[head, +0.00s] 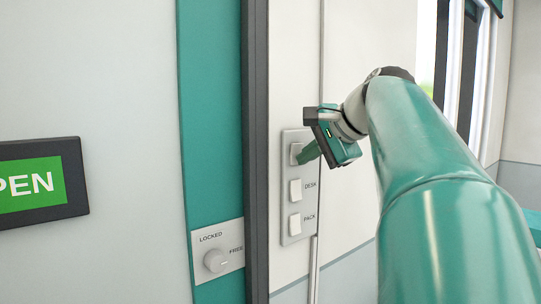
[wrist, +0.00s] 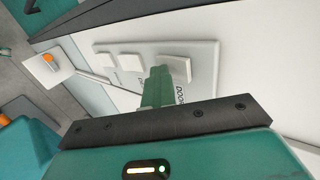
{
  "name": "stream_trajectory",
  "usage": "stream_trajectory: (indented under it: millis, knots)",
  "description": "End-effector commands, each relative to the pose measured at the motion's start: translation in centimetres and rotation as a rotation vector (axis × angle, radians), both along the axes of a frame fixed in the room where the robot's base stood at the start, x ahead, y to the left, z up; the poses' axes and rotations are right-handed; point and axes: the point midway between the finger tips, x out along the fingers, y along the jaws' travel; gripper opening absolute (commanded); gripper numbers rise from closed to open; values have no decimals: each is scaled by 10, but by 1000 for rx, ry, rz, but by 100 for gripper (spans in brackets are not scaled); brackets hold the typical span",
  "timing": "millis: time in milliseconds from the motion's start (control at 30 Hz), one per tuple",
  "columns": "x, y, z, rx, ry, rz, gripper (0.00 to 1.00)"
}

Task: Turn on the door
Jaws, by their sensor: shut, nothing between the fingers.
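A grey switch panel (head: 301,174) with three white rocker switches is mounted on the wall, left of my arm. The top switch (head: 295,152) is the door switch; its label reads DOOR in the wrist view, where the switch (wrist: 176,65) sits just beyond my fingertips. Below it are the DESK switch (head: 295,190) and the PACK switch (head: 295,222). My gripper (head: 304,157) is shut and empty, its green fingertips at the right edge of the door switch. In the wrist view the fingertips (wrist: 160,70) overlap the switch's lower edge; I cannot tell whether they touch it.
A dark door frame (head: 256,130) runs upright left of the panel. Further left are a teal strip with a LOCKED/FREE knob (head: 216,260) and a green OPEN sign (head: 35,185). A conduit (head: 314,265) runs down below the panel. A window stands at the right.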

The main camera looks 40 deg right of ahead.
Motion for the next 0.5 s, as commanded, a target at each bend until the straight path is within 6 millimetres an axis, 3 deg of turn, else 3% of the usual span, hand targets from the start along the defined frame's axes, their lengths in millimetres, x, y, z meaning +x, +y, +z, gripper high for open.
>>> stream_trajectory:
  millis: [500]
  knots:
    - [0,0,16,-1,-4,1,0]
